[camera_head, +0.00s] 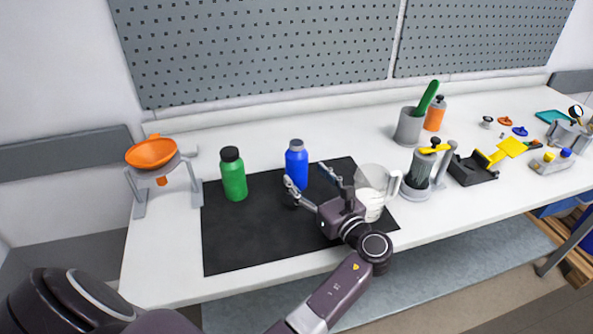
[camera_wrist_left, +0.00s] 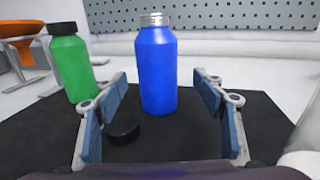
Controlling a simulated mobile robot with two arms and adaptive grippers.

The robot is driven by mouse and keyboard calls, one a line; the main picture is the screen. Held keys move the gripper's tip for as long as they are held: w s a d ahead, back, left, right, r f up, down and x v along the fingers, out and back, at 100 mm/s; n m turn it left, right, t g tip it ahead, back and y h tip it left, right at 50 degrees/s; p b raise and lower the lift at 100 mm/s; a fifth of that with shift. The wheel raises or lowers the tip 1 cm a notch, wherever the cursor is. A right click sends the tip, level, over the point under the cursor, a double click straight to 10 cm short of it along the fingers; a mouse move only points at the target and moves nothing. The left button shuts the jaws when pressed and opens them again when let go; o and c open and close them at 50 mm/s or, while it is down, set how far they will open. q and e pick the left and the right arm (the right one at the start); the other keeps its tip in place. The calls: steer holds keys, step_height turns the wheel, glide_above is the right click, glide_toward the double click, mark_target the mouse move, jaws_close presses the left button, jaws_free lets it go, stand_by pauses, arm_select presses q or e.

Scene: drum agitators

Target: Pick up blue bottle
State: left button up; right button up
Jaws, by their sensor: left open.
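The blue bottle (camera_head: 296,167) stands upright on a black mat (camera_head: 240,245), with a grey neck or cap on top. In the left wrist view the blue bottle (camera_wrist_left: 158,72) stands ahead, between the lines of the two fingers. My left gripper (camera_head: 312,179) is open and empty, pointing at the bottle from the near side. It also shows in the left wrist view (camera_wrist_left: 160,120), its two blue-padded fingers apart. A small black round cap (camera_wrist_left: 122,129) lies on the mat near the left finger. My right gripper is not in view.
A green bottle (camera_head: 233,175) stands left of the blue one. A clear pitcher (camera_head: 371,190) stands close to the right of my gripper. An orange funnel on a stand (camera_head: 151,153) is at the left. Several tools and containers fill the right side.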

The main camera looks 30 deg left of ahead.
mark_target(302, 174)
arm_select(q)
steer(key=shift+w+a+f, duration=0.1)
steer(key=shift+w+a, duration=0.05)
steer(key=shift+a, duration=0.3)
steer(key=b+x, duration=0.2)
steer(key=x, duration=0.1)
steer(key=shift+a, duration=0.35)
steer(key=shift+w+a, duration=0.15)
steer(key=shift+a, duration=0.1)
steer(key=c, duration=1.5)
steer(key=shift+r, duration=0.2)
steer(key=shift+r, duration=0.1)
